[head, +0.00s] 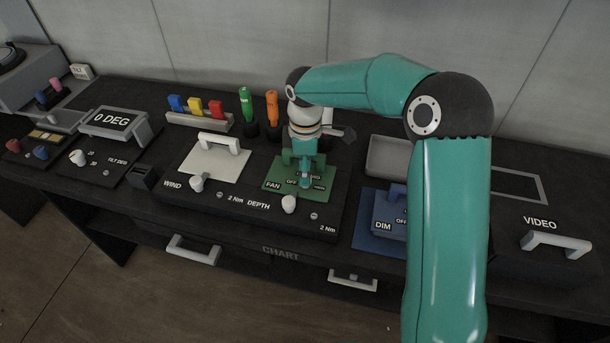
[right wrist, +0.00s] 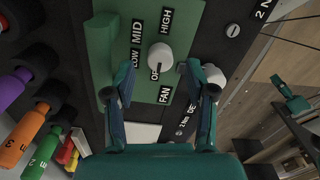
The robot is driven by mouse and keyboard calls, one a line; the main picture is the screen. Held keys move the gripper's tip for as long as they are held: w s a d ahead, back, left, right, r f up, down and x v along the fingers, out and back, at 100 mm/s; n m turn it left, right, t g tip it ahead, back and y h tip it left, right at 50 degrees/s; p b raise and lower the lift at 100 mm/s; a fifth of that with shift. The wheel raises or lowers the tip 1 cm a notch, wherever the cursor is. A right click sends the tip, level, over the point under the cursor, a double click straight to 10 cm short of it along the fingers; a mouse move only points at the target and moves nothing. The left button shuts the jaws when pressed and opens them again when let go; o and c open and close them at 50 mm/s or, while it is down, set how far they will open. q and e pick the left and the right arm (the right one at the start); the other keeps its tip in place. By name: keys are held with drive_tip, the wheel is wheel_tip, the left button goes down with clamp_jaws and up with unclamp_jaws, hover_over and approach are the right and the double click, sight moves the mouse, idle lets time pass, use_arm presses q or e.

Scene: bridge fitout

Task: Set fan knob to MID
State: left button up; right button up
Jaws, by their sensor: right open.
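The green FAN panel (head: 287,193) lies on the dark console in the head view. My right gripper (head: 305,184) points down over it and hides the knob there. In the right wrist view, the pale round fan knob (right wrist: 160,56) stands on the green panel (right wrist: 108,38), among the labels OFF, LOW, MID and HIGH. My right gripper (right wrist: 158,80) is open, with one finger on each side of the space just below the knob in that view. No contact with the knob is visible. My left gripper does not show in the head view.
A white panel with a handle (head: 214,158) lies left of the FAN panel. A white DEPTH knob (head: 289,204) sits in front. Green (head: 246,104) and orange (head: 272,108) upright handles stand behind. The blue DIM panel (head: 373,240) is to the right, partly behind my right arm.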

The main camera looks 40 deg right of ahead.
drive_tip(key=shift+f, duration=1.6)
clamp_jaws()
